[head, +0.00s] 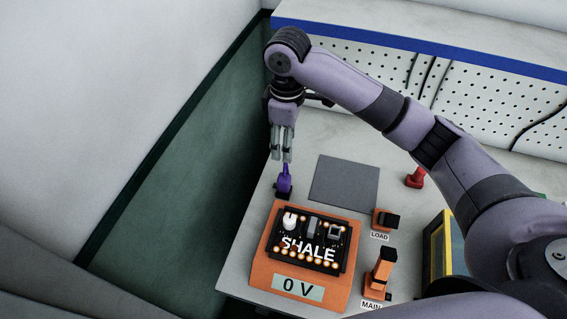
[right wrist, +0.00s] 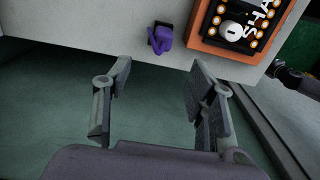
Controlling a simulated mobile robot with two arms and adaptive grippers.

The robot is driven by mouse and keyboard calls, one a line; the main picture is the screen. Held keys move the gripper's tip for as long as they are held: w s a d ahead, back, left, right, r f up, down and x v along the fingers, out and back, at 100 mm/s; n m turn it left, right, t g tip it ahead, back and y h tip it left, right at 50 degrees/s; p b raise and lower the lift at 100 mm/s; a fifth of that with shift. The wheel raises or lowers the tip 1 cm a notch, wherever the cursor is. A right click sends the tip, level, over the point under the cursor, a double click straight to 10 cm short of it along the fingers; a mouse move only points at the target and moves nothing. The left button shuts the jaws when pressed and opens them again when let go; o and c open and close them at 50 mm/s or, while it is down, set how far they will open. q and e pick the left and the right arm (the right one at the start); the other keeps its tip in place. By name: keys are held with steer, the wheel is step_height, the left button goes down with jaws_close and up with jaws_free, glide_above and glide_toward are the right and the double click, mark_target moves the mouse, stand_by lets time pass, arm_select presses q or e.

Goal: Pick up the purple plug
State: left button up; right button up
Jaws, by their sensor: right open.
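The purple plug (head: 284,181) stands on a small dark base at the table's left edge in the head view. It also shows near the top of the right wrist view (right wrist: 160,38), close to the table edge. My right gripper (head: 281,156) is open and empty, just behind and above the plug in the head view. In the right wrist view its two fingers (right wrist: 158,75) are spread apart, with the plug beyond the tips and between them sideways. Neither finger appears to hold it.
An orange unit (head: 257,272) with a black "SHALE" board (head: 329,266) sits in front of the plug. A grey mat (head: 345,181) lies to its right. Orange LOAD (head: 381,221) and MAIN (head: 378,273) switches and a red object (head: 415,178) stand farther right. Green floor (head: 185,205) lies left of the table.

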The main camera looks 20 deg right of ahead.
mark_target(286, 176)
steer(key=f, duration=0.3)
steer(key=f+p, duration=0.1)
steer(key=f, duration=0.1)
steer(key=shift+s+f, duration=0.3)
steer(key=shift+s, duration=0.05)
steer(key=f, duration=0.3)
steer(key=f+p, duration=0.1)
steer(key=f, duration=0.2)
steer(key=shift+w, duration=0.2)
steer(key=shift+f, duration=0.15)
steer(key=shift+a+f+p, duration=0.2)
steer(key=shift+f+p, duration=0.2)
steer(key=shift+f, duration=0.95)
steer(key=shift+a+f+p, duration=0.15)
steer(key=shift+f+p, duration=0.2)
steer(key=shift+f, duration=0.95)
arm_select(q)
steer(key=s+r, duration=0.2)
steer(key=r, duration=0.1)
steer(key=shift+s+a+r, duration=0.25)
steer(key=shift+s+a, duration=0.1)
steer(key=shift+s, duration=0.05)
arm_select(e)
steer(key=shift+c, duration=0.4)
arm_select(q)
steer(key=shift+w, duration=0.15)
arm_select(e)
jaws_close()
